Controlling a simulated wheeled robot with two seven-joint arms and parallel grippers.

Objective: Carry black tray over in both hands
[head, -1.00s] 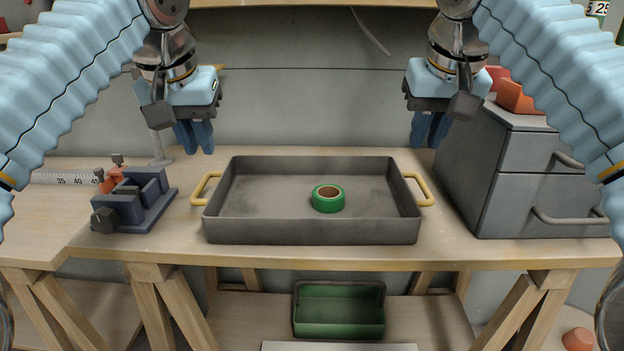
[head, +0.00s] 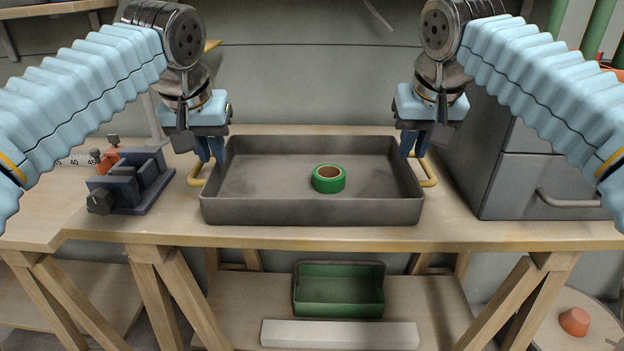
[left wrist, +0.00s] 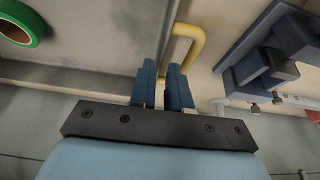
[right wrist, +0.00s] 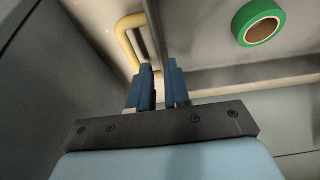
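The black tray (head: 310,212) looks dark grey and stands level on the wooden bench, a yellow handle at each end. A green tape roll (head: 328,179) lies inside it. My left gripper (head: 209,150) points down at the left handle (head: 194,176); in the left wrist view its fingers (left wrist: 162,85) are apart, with the handle (left wrist: 190,45) partly hidden behind one. My right gripper (head: 413,142) is at the right handle (head: 430,172); its fingers (right wrist: 160,85) are apart beside the handle (right wrist: 128,42) and tray wall. I cannot tell whether either touches.
A blue-grey vise (head: 132,183) stands left of the tray. A grey drawer cabinet (head: 540,175) stands close on the right. A green bin (head: 338,292) and a pale bar (head: 338,335) lie on the lower shelf. A narrow strip of bench is free in front.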

